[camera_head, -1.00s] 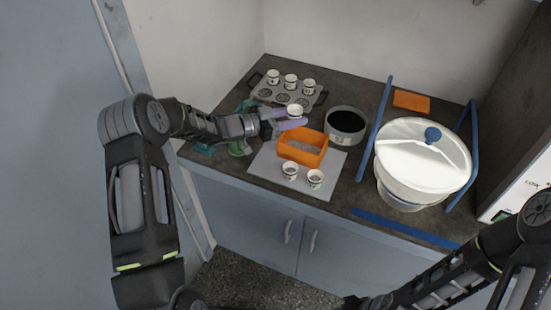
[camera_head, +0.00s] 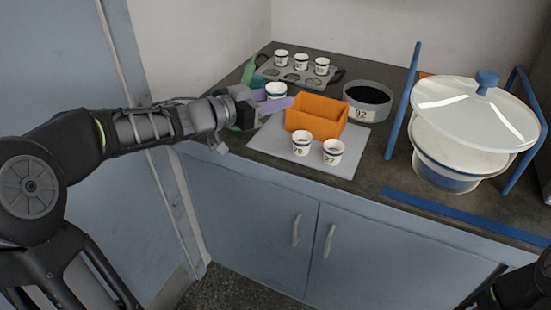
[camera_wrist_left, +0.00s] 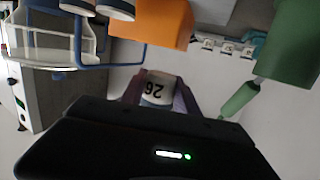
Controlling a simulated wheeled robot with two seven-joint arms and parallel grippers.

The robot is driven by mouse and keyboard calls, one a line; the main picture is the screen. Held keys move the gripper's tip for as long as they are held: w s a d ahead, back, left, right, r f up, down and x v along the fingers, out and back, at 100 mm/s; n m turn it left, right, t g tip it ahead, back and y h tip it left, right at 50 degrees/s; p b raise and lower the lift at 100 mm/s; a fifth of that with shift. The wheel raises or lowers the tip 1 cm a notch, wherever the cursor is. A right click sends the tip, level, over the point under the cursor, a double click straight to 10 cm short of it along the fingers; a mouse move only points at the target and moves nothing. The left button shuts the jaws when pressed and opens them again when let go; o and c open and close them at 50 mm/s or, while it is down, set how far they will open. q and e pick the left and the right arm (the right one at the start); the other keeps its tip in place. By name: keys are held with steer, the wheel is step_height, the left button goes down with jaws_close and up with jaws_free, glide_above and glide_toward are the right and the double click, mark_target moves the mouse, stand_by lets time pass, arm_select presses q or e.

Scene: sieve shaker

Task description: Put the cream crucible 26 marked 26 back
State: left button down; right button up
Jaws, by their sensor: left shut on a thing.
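The cream crucible marked 26 (camera_head: 276,90) has a dark band near its rim. It is between the purple fingers of my left gripper (camera_head: 272,99), which is shut on it. In the left wrist view the crucible (camera_wrist_left: 157,88) shows its number 26 upside down between the fingers. The grey rack (camera_head: 272,72) stands at the back, with three crucibles in its far row and its visible near-row places empty. The held crucible is in front of the rack in the head view; its height is unclear.
An orange box (camera_head: 316,112) sits on a pale mat (camera_head: 272,143), right beside the held crucible. Crucibles (camera_head: 301,143) and 27 (camera_head: 333,152) stand in front. A bowl marked 92 (camera_head: 367,104) and a large lidded vessel (camera_head: 455,150) with blue bars are right. A green object (camera_head: 248,70) is left of the rack.

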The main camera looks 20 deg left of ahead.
arm_select(q)
steer(key=shift+s, duration=0.2)
steer(key=shift+f, duration=0.1)
step_height(320, 180, down, 5)
steer(key=shift+r+b, duration=0.2)
steer(key=shift+b, duration=0.95)
steer(key=shift+f, duration=0.2)
steer(key=shift+f+b, duration=1.1)
steer(key=shift+f, duration=1.4)
steer(key=shift+f, duration=0.15)
steer(key=c, duration=0.9)
jaws_free()
